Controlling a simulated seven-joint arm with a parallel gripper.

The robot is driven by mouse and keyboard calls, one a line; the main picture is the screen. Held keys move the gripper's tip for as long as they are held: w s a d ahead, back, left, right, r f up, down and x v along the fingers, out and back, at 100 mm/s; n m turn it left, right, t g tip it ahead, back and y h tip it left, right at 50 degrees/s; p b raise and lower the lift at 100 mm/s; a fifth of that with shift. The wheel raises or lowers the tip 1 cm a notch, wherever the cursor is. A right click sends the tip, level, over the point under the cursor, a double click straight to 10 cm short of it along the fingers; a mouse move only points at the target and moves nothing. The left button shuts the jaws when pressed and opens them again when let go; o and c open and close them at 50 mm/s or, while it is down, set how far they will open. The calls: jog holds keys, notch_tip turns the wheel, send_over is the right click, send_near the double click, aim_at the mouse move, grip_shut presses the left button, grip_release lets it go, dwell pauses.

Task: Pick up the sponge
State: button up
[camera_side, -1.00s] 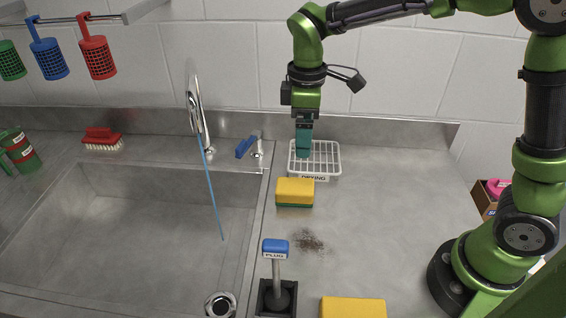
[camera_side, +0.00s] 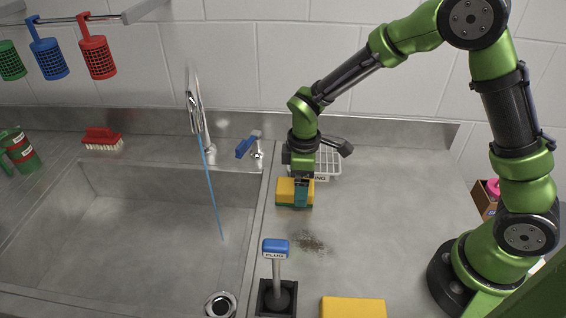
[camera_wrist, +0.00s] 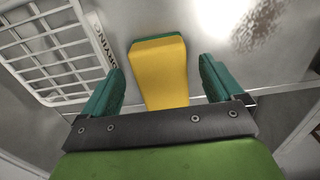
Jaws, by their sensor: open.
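The sponge (camera_side: 285,188), yellow on top with a green underside, lies on the steel counter right of the sink, in front of the drying rack. My gripper (camera_side: 301,200) is down at the sponge in the side view, and a finger covers its right part. In the wrist view, the sponge (camera_wrist: 160,72) shows between the two teal fingers of my gripper (camera_wrist: 161,80). The fingers are open, with a gap on each side of the sponge. No grip on it is visible.
The white drying rack (camera_side: 326,165) stands just behind the sponge. The blue-topped plug lever (camera_side: 275,247), a dark dirt patch (camera_side: 310,243) and another yellow block (camera_side: 352,307) are nearer the front. A sink with a running tap (camera_side: 196,115) lies left. The counter to the right is clear.

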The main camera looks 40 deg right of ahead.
jog(key=shift+f, duration=0.85)
jog(key=shift+c, duration=0.2)
jog(key=c, duration=1)
